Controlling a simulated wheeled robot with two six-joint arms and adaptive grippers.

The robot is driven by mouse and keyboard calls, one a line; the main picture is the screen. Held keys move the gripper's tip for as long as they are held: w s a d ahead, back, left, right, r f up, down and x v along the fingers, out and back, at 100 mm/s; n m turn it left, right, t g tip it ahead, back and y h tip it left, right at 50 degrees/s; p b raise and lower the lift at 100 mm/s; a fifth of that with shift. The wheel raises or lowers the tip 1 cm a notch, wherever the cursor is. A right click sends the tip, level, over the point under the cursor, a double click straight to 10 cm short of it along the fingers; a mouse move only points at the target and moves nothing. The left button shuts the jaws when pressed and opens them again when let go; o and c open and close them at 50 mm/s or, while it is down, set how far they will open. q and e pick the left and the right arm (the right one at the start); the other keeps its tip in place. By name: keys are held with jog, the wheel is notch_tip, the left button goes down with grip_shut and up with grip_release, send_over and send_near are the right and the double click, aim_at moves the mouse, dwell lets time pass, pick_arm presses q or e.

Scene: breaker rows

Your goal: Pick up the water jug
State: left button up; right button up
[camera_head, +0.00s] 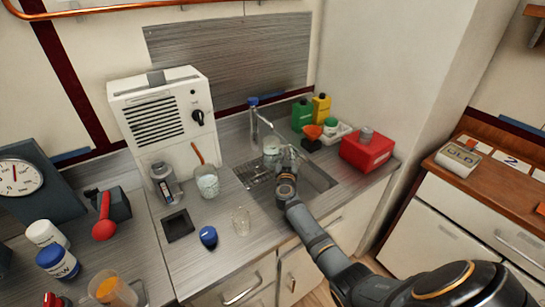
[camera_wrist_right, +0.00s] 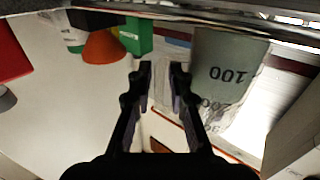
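The water jug (camera_head: 271,148) is a clear measuring vessel standing at the sink, just beyond my right gripper (camera_head: 287,160). In the right wrist view the jug (camera_wrist_right: 225,75) appears upside down, with the marks 100 and 200, directly right of my fingers. The right fingertips (camera_wrist_right: 162,68) are parallel with a narrow gap. A pale, see-through strip shows between them, possibly the jug's handle; whether they touch it is unclear. My left gripper is in neither view.
The steel sink (camera_head: 318,178) with its faucet (camera_head: 254,112) is close around. Green and yellow bottles (camera_head: 311,112) and a red box (camera_head: 367,152) stand right. A beaker (camera_head: 207,182), a clear glass (camera_head: 241,222) and a blue-capped item (camera_head: 208,237) stand left.

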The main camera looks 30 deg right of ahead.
jog(key=shift+s, duration=0.15)
grip_shut()
jog(key=shift+r, duration=0.15)
jog(key=shift+s+a+r+p, duration=0.4)
jog(key=shift+r+p, duration=0.25)
jog(key=shift+p, duration=0.1)
jog(key=s+a+r+p, duration=0.5)
jog(key=s+a+r, duration=0.1)
jog(key=s, duration=0.4)
jog(key=shift+s+a+r, duration=0.3)
jog(key=shift+s+a, duration=0.1)
jog(key=shift+a, duration=0.05)
